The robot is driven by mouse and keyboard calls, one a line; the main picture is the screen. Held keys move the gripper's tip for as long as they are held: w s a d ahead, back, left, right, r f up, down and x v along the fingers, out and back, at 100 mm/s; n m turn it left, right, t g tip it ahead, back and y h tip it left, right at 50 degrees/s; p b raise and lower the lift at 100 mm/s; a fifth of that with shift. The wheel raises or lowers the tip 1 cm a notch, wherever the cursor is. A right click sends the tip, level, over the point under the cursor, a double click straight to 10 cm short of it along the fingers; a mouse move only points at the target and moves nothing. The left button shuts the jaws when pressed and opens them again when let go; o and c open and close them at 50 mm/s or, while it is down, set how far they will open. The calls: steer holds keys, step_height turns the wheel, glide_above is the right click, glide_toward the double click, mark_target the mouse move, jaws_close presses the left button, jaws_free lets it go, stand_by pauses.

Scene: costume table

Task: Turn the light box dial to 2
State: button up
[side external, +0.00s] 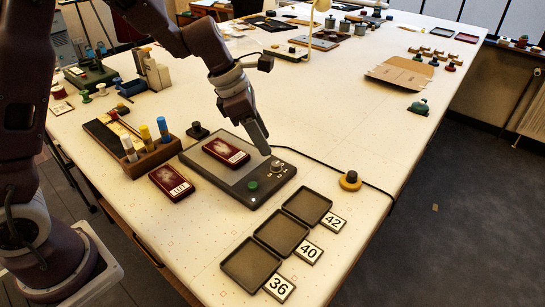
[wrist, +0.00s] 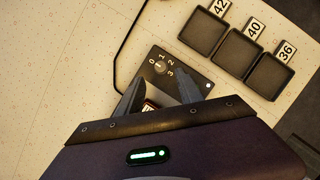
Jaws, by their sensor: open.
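The light box (side external: 228,178) is a flat dark unit with a pale grey panel. Its small dial (side external: 277,167) is at the right end, beside a green knob (side external: 253,186). In the wrist view the dial (wrist: 160,67) has the numbers 0, 1, 2 and 3 around it; I cannot tell clearly which one it points to. My gripper (side external: 264,145) is above the dial end of the box, pointing down. In the wrist view its open fingers (wrist: 157,76) are apart, with the dial just ahead between the tips. Nothing is held.
A dark red case (side external: 226,151) lies on the panel; another (side external: 171,182) lies left of the box. Three dark trays (side external: 252,265) with cards 36, 40 and 42 are in front. A yellow-based knob (side external: 350,181) and a black cable are at right. A wooden bottle rack (side external: 140,150) stands left.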

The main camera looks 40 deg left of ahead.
mark_target(276, 163)
steer(key=x, duration=0.6)
steer(key=shift+d+f, duration=0.1)
steer(key=shift+f, duration=0.25)
steer(key=shift+c, duration=0.2)
jaws_close()
